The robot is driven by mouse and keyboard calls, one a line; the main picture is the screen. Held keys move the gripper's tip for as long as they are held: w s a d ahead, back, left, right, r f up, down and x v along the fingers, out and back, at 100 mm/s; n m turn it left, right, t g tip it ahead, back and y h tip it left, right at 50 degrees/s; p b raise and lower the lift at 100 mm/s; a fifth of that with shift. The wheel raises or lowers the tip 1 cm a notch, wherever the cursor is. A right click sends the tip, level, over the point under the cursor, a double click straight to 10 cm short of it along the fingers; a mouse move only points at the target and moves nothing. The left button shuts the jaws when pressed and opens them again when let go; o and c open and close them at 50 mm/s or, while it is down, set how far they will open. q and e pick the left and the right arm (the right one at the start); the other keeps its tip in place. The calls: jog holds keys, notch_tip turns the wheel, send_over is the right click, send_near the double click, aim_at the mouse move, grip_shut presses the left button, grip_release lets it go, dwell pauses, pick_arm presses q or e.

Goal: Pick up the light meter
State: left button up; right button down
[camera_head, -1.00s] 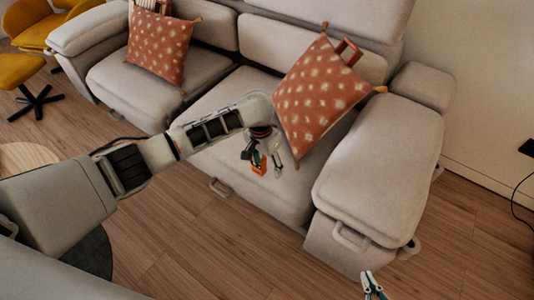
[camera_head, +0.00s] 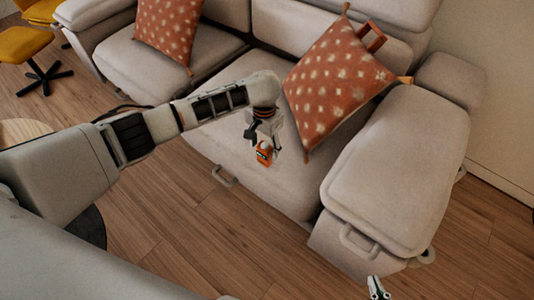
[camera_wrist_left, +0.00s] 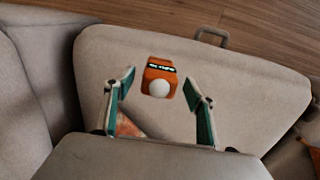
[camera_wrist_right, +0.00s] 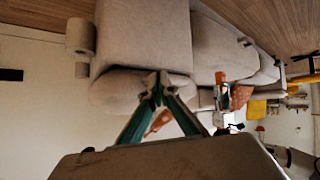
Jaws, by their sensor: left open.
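The light meter (camera_head: 264,153) is a small orange device with a white dome and a dark display strip. It sits on the grey sofa seat near the front edge. In the left wrist view the light meter (camera_wrist_left: 159,77) lies between and slightly beyond the open fingertips, touching neither. My left gripper (camera_head: 265,143) is over the seat right at the meter, with open jaws (camera_wrist_left: 160,86). My right gripper (camera_head: 377,288) is low at the bottom right of the head view, far from the meter. Its fingertips meet (camera_wrist_right: 158,82) with nothing visible between them.
A spotted orange cushion (camera_head: 335,85) leans close to the right of my left gripper. The sofa armrest (camera_head: 395,185) stands between that seat and my right gripper. Another cushion (camera_head: 170,30) lies at the left. Wooden floor (camera_head: 190,230) is clear in front.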

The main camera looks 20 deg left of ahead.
pick_arm(q)
jog(key=shift+w+r, duration=0.1)
jog(key=shift+c, duration=0.5)
jog(key=c, duration=1.2)
